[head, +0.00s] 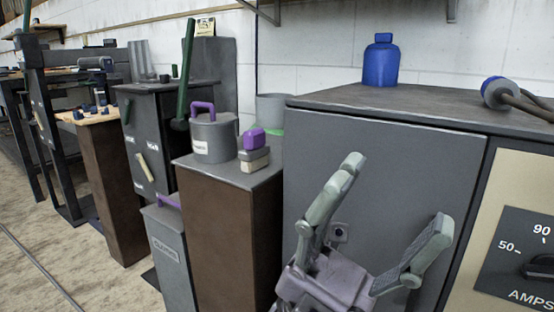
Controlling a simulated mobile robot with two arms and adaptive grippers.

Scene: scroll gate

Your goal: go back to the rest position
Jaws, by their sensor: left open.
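My left gripper (390,200) is in the lower middle of the head view. Its two pale grey-green fingers are spread wide and nothing is between them. It is in front of a dark grey cabinet (375,140), below the cabinet's top edge. Whether it touches the cabinet door cannot be told. My right gripper does not show.
A blue bottle (381,62) and a blue-ended plug with cable (498,92) are on the cabinet top. A grey pot with a purple handle (213,135) and a purple-topped block (254,146) stand on a brown pedestal (228,235). Open floor (60,255) lies at left.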

